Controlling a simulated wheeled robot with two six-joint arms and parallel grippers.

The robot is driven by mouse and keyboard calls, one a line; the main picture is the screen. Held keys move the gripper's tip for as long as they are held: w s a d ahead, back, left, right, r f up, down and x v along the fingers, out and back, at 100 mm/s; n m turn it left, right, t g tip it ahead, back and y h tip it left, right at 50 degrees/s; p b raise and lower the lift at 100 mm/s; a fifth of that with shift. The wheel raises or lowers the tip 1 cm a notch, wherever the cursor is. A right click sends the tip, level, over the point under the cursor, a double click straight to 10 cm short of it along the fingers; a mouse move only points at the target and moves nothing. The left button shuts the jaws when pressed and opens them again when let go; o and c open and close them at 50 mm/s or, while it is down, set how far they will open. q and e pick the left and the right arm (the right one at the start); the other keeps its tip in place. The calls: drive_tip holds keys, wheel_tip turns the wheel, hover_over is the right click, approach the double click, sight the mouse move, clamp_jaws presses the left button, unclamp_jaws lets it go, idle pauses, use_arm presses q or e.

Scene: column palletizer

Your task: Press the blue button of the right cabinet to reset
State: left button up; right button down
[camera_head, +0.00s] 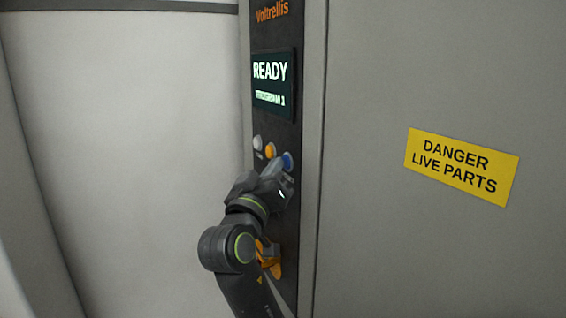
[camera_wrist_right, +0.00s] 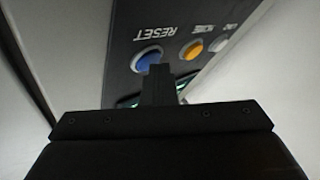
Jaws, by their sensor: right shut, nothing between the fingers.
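The blue button (camera_head: 288,160) is the rightmost of a row of three on the dark panel of the cabinet (camera_head: 312,120). In the right wrist view the blue button (camera_wrist_right: 147,58) sits beside the upside-down word RESET, partly covered by my fingers. My right gripper (camera_head: 279,166) is shut and empty, its tips close to the blue button. In the right wrist view the closed fingers (camera_wrist_right: 158,72) overlap the button's edge; I cannot tell whether they touch it. My left gripper is not in view.
An orange button (camera_head: 270,150) and a white button (camera_head: 257,142) are left of the blue one. A screen (camera_head: 272,84) above reads READY. An orange handle (camera_head: 275,268) is below, partly behind my arm. A yellow danger sign (camera_head: 461,167) is on the right.

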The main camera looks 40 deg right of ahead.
drive_tip(key=shift+a, duration=0.15)
drive_tip(key=shift+w+a+b, duration=0.2)
drive_tip(key=shift+a+b, duration=0.2)
drive_tip(key=shift+a, duration=0.25)
drive_tip(key=a+b, duration=0.1)
drive_tip(key=a, duration=0.1)
drive_tip(key=w+a+b, duration=0.1)
drive_tip(key=a, duration=0.1)
drive_tip(key=shift+w+a+b, duration=0.1)
drive_tip(key=shift+a+b, duration=0.2)
drive_tip(key=shift+a, duration=0.1)
